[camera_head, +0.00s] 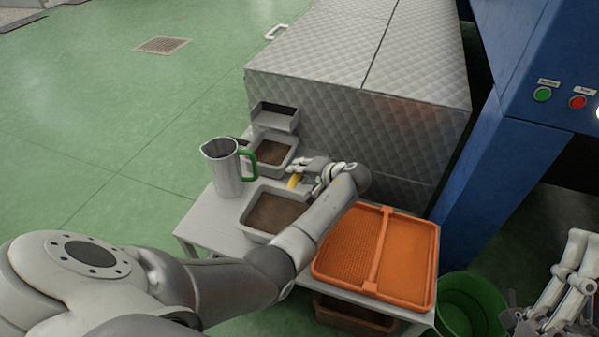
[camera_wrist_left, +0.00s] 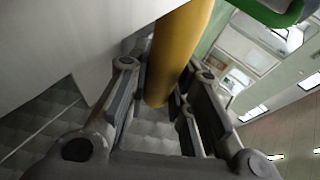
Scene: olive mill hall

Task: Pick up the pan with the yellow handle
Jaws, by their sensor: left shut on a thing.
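My left gripper (camera_head: 318,174) is shut on the yellow handle (camera_head: 293,181), above the bench. In the left wrist view the yellow handle (camera_wrist_left: 178,50) stands between the two fingers of the gripper (camera_wrist_left: 158,95). A grey pan with brown contents (camera_head: 245,213) lies on the bench just in front of the handle, partly covered by my left arm. The handle seems to belong to this pan, but the join is hidden. My right gripper (camera_head: 520,318) is at the lower right, away from the bench, and its jaws are unclear.
A metal jug with a green handle (camera_head: 224,172) stands close to the left. Behind are a second grey pan (camera_head: 290,158) and a grey box-like holder (camera_head: 275,119). An orange tray (camera_head: 345,268) lies at the right. A quilted grey housing (camera_head: 350,135) closes off the back.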

